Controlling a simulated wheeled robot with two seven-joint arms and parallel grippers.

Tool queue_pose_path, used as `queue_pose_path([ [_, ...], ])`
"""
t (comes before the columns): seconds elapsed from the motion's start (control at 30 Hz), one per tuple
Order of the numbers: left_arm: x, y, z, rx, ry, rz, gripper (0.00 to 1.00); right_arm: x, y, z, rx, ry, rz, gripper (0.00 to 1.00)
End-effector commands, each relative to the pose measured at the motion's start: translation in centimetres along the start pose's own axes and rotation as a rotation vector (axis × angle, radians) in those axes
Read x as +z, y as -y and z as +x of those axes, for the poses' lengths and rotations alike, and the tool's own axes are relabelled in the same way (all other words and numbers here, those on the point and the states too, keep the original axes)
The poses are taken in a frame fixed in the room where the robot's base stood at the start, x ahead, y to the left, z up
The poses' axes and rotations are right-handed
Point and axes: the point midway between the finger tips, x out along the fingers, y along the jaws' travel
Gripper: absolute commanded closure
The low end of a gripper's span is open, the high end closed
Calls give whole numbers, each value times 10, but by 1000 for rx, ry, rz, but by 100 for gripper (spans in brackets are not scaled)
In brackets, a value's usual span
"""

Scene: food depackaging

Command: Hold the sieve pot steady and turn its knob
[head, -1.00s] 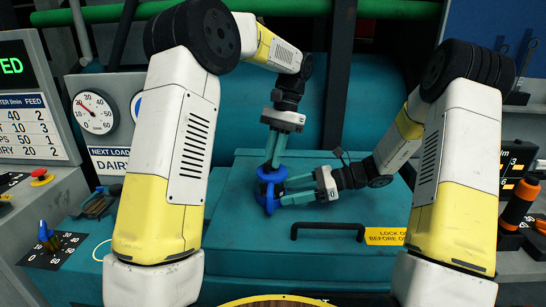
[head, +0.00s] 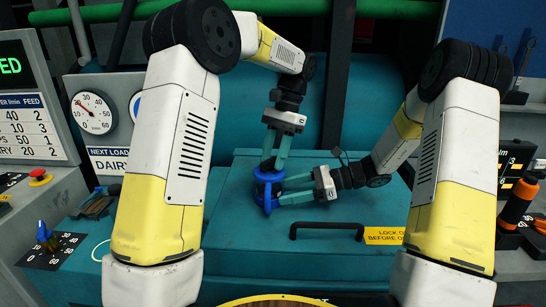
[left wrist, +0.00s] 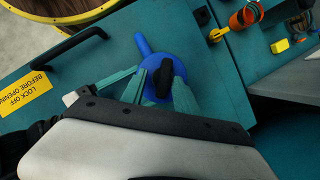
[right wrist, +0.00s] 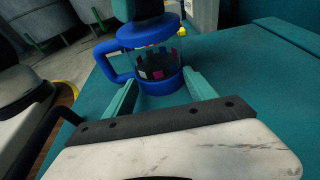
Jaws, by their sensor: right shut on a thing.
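The sieve pot (head: 267,190) stands on the teal lid, with blue rims, a blue side handle and a clear wall showing coloured bits in the right wrist view (right wrist: 158,62). Its black knob (left wrist: 163,78) is on top. My right gripper (head: 283,191) is shut on the pot's body from the side; its two fingers flank the pot in the right wrist view (right wrist: 160,90). My left gripper (head: 272,165) points down from above. Its fingers stand apart, one on each side of the knob, and look open in the left wrist view (left wrist: 160,85).
A black bar handle (head: 327,227) and a yellow lock-off label (head: 385,236) are on the lid to the right of the pot. A blue-knobbed dial (head: 46,237) and a red button (head: 41,177) are at left. An orange-handled tool (head: 518,200) is at right.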

Motion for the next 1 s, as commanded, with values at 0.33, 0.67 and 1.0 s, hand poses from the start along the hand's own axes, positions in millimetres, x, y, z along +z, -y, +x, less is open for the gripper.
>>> queue_pose_path([
  [0.33, 0, 1, -10, -2, 0, -3, 64, 0, 1, -1, -4, -1, 0, 59],
  [0.67, -2, 1, -75, -2, -3, -2, 64, 0, 1, -2, -4, -1, 0, 59],
  [1.0, -1, 1, -115, -1, 1, -3, 64, -1, 1, -2, -4, -2, 1, 60],
])
